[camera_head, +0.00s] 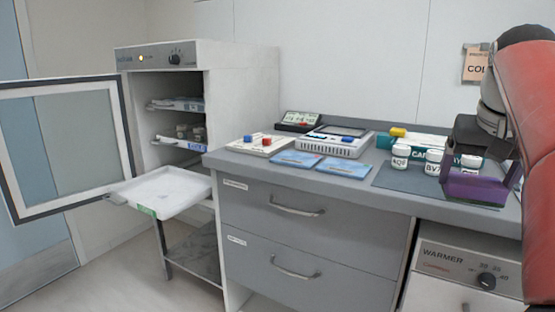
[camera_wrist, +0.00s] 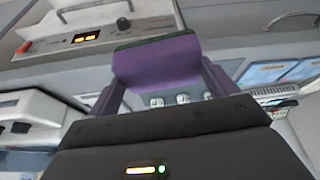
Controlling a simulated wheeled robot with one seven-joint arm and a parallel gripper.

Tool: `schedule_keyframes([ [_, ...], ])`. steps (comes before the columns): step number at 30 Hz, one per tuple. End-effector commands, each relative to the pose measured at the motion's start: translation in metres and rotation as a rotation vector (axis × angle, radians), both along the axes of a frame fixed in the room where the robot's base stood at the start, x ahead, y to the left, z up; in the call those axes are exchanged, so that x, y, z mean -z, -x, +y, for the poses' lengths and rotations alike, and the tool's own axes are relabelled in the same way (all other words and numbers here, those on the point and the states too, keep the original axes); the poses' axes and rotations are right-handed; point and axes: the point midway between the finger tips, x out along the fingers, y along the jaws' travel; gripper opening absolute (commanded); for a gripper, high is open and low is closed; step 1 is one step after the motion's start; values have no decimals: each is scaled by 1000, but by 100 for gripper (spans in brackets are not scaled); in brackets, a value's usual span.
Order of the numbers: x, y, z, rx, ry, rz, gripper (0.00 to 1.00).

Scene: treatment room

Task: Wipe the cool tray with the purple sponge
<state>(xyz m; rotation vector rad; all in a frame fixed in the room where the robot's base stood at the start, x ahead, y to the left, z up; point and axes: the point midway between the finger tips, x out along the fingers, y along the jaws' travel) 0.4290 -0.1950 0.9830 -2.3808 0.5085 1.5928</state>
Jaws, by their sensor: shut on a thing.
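My gripper (camera_head: 476,172) is at the right of the head view, above the right end of the counter. It is shut on the purple sponge (camera_head: 472,190), which has a dark green edge in the wrist view (camera_wrist: 157,62). The sponge is beside the jars; I cannot tell whether it touches the counter. A white tray (camera_head: 170,190) with a green label on its front sticks out of the open cabinet at the left, far from my gripper. The label is too small to read. The tray's top looks bare, with faint grey marks.
The cabinet's glass door (camera_head: 68,140) stands open at the left. The grey counter (camera_head: 235,160) carries blue packets (camera_head: 343,168), a white device (camera_head: 335,142) and white jars (camera_head: 400,157) close to my gripper. A warmer (camera_head: 465,265) sits below. The floor before the drawers is clear.

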Motion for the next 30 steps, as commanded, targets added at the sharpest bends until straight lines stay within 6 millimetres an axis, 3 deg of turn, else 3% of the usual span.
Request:
schedule_keyframes([
  [5,37,-3,16,-32,-3,3,67],
  [8,71,-8,30,-62,-3,5,67],
  [24,367,-46,149,-323,-7,17,67],
  [30,446,-59,182,-394,-4,10,67],
])
